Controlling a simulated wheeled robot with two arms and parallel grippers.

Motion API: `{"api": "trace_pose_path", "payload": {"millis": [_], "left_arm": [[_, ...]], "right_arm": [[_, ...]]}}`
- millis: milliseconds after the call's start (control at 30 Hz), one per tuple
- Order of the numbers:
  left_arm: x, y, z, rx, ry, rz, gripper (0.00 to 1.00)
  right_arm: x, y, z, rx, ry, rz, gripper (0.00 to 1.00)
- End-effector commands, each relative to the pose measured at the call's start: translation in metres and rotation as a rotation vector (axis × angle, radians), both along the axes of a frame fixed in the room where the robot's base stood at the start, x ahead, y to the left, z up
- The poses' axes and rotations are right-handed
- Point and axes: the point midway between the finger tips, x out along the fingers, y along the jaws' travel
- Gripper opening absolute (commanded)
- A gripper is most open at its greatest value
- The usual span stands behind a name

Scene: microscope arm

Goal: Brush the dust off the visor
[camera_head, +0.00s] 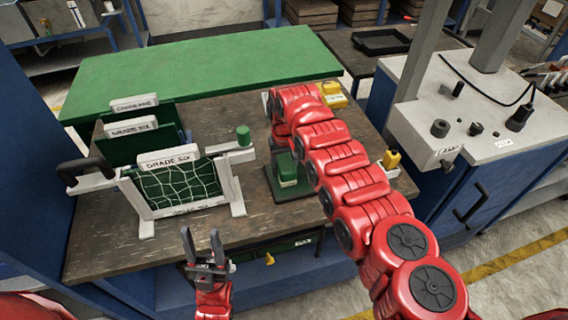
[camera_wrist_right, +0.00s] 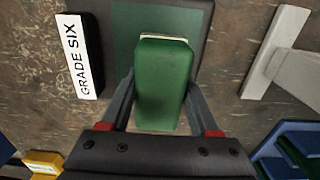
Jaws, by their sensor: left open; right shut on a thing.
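My right gripper (camera_wrist_right: 160,92) is shut on a green block-shaped thing (camera_wrist_right: 162,70) with a pale edge at its far end; I cannot tell if it is the brush. In the head view the block (camera_head: 287,169) shows below my red right arm, over a dark green pad (camera_head: 292,191). I cannot tell if it touches the pad. My left gripper (camera_head: 201,243) is open and empty at the table's front edge, in front of a white frame (camera_head: 235,190) with a green net panel (camera_head: 180,184) marked GRADE SIX. I cannot make out a visor or dust with certainty.
A green-topped table (camera_head: 205,65) stands behind the brown wooden table (camera_head: 90,240). Green bins stand behind the net frame. A small green cylinder (camera_head: 243,135) sits on the frame's right end. Yellow items (camera_head: 332,95) lie at the right. A grey-topped cabinet (camera_head: 470,125) stands further right.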

Motion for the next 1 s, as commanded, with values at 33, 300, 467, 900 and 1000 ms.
{"api": "trace_pose_path", "payload": {"millis": [33,300,467,900,1000], "left_arm": [[0.000,0.000,0.009,0.000,0.000,0.000,0.50],[0.000,0.000,0.029,0.000,0.000,0.000,0.50],[0.000,0.000,0.042,0.000,0.000,0.000,0.50],[0.000,0.000,0.070,0.000,0.000,0.000,0.50],[0.000,0.000,0.071,0.000,0.000,0.000,0.50]], "right_arm": [[-0.002,-0.001,0.004,-0.002,0.003,0.000,0.18],[-0.006,-0.004,0.003,-0.005,0.003,0.000,0.18],[-0.009,-0.004,0.003,-0.004,0.004,0.000,0.18],[-0.018,-0.005,0.003,0.001,0.004,-0.001,0.18],[-0.018,-0.004,0.002,0.002,0.003,0.000,0.18]]}}
